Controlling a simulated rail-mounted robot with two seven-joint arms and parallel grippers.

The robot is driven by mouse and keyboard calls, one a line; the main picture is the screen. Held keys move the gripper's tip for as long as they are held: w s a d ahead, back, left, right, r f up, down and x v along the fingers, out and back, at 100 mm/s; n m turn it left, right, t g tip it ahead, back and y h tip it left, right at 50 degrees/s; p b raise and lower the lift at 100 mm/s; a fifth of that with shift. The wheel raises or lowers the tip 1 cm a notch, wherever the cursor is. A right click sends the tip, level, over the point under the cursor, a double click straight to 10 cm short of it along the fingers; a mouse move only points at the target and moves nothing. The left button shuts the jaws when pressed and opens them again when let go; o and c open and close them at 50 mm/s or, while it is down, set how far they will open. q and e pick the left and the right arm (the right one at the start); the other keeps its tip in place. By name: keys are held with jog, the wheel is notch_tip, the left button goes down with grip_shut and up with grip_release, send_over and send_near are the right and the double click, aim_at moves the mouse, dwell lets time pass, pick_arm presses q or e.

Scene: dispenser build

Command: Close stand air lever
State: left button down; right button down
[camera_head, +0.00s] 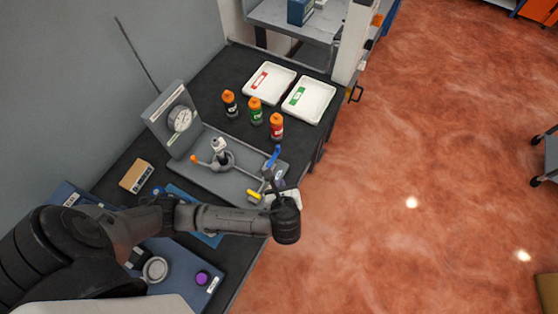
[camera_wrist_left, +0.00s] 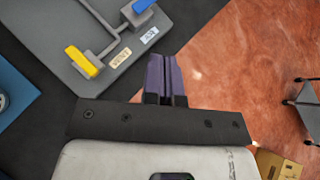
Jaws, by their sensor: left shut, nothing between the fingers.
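The grey stand (camera_head: 215,180) lies on the dark bench with a round gauge (camera_head: 180,119) on its back plate. A blue lever (camera_head: 273,157) sits at its right end and also shows at the top of the left wrist view (camera_wrist_left: 142,6). A yellow lever (camera_head: 254,194) is nearer to me, also seen in the left wrist view (camera_wrist_left: 80,62). Small labels lie beside the levers, too small to read surely. My left gripper (camera_head: 280,184) is shut and empty beyond the stand's right edge, apart from both levers; its purple fingers (camera_wrist_left: 165,62) lie together. My right gripper is out of view.
Several orange-capped bottles (camera_head: 256,111) stand behind the stand, with two white trays (camera_head: 269,82) (camera_head: 309,99) farther back. A small cardboard box (camera_head: 136,176) lies to the left. The bench edge is at the right, with open red floor beyond.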

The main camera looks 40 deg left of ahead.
aim_at(277, 149)
pick_arm(q)
jog(key=shift+w+a+f+m+t+y, duration=0.3)
jog(key=shift+w+a+m+t+y, duration=0.15)
jog(key=shift+w+m, duration=0.35)
jog(key=b+x, duration=0.1)
jog(key=x, duration=0.9)
jog(key=shift+a+f, duration=0.15)
jog(key=shift+w+a, duration=0.65)
jog(key=shift+a, duration=0.1)
jog(key=shift+w+a, duration=0.55)
jog(key=shift+a, duration=0.05)
jog(key=shift+a+n+g+y+p, duration=0.15)
jog(key=shift+n+g+y+p, duration=0.2)
jog(key=shift+n+g, duration=0.1)
